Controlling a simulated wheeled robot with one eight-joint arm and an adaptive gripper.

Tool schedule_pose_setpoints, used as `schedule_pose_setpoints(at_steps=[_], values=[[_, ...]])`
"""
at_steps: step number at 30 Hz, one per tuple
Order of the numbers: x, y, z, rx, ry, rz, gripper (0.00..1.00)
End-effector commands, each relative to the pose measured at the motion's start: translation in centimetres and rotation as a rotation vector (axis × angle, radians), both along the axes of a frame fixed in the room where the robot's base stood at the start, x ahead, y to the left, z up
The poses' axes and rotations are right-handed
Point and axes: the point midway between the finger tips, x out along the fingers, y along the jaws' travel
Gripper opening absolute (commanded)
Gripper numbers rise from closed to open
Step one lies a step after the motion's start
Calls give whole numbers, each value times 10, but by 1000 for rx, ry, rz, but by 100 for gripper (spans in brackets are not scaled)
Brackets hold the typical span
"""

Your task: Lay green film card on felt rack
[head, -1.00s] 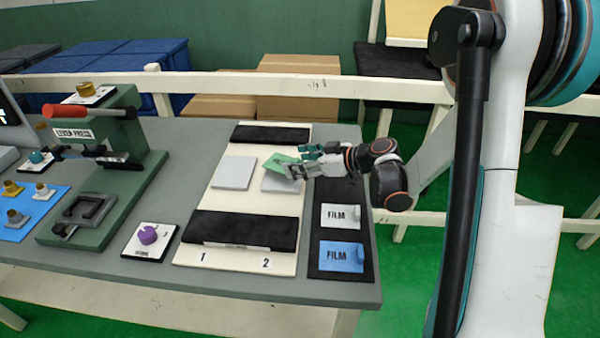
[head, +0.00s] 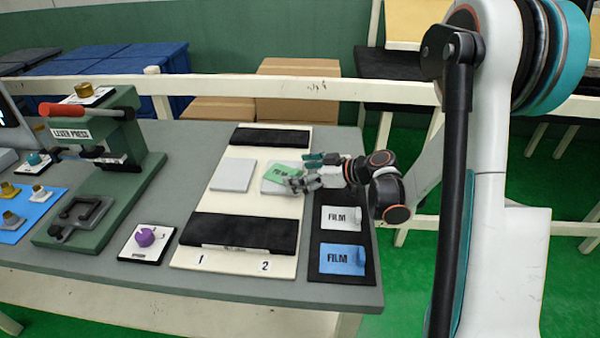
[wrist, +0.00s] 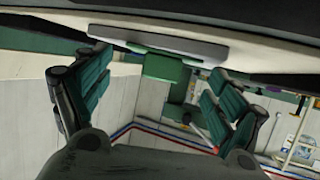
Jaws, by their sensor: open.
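The green film card (head: 284,170) lies over the right grey pad (head: 274,187), above the number 2 on the cream board (head: 236,262). My gripper (head: 303,175) is at the card's right side with its fingers spread. A black mat (head: 313,272), which may be the felt rack, lies at the right table end with a white film card (head: 341,219) and a blue film card (head: 342,259).
The left grey pad (head: 233,176) is bare. Black padded bars (head: 240,233) cross the board's front and back. A green lever press (head: 105,180) and a purple knob (head: 145,237) stand to the left. A cream rail (head: 240,87) runs behind the table.

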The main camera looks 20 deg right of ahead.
Motion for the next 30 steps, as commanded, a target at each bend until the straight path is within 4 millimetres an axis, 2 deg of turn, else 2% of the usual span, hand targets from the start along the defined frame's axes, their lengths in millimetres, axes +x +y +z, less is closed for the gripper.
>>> schedule_pose_setpoints(at_steps=[5, 21, 30], values=[[0, 0, 4, 0, 0, 0, 86], [-64, -65, 43, 1, 0, -4, 86], [-78, -78, 49, 0, 0, 0, 86]])
